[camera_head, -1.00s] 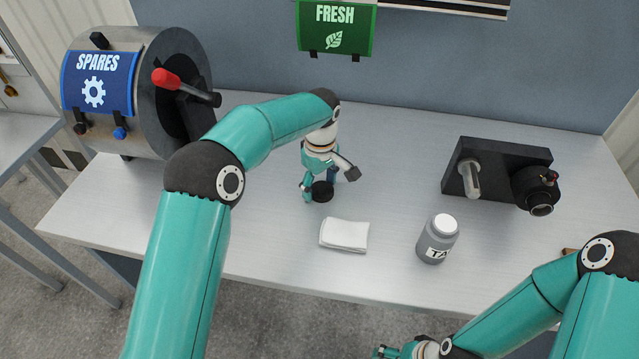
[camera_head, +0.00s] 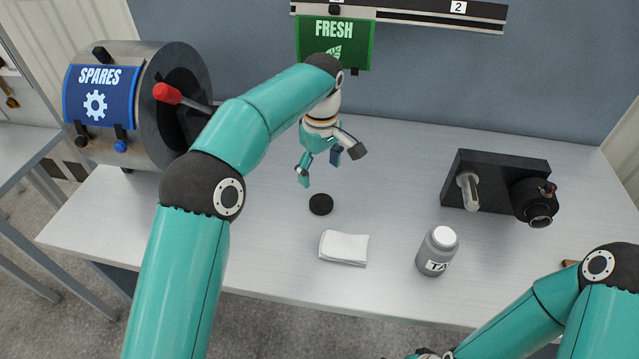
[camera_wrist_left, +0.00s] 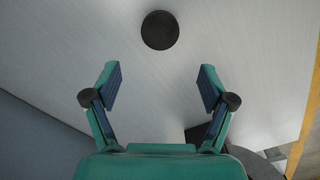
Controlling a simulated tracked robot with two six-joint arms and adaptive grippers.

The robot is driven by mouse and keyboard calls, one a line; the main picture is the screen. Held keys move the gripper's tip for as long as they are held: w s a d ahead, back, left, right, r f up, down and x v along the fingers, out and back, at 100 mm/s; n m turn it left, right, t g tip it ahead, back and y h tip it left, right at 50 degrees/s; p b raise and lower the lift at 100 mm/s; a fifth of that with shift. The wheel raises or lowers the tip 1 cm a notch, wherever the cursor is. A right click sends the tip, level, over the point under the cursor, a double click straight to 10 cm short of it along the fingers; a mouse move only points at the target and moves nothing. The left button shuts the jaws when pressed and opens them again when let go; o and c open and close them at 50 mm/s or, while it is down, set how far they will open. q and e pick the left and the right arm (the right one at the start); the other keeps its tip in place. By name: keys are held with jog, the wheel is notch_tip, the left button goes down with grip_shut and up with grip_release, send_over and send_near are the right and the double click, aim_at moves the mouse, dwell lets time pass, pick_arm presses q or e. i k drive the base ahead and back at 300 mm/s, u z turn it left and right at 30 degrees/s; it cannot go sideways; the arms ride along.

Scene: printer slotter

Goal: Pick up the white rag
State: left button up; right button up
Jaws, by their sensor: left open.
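The white rag (camera_head: 344,248) lies folded flat on the light table near its front edge, in the head view. My left gripper (camera_head: 322,168) is open and empty above the table, behind the rag and apart from it. It also shows in the left wrist view (camera_wrist_left: 160,88), with its two fingers spread wide. The rag is not visible in the left wrist view. My right arm comes in at the lower right of the head view; its gripper is mostly cut off at the bottom edge.
A black disc (camera_head: 321,204) lies between the left gripper and the rag; the left wrist view also shows a black disc (camera_wrist_left: 160,30). A grey bottle (camera_head: 437,252) stands right of the rag. A black fixture (camera_head: 497,172) is further right, a SPARES drum (camera_head: 140,75) back left.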

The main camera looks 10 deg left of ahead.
aim_at(343, 248)
jog(key=k, duration=1)
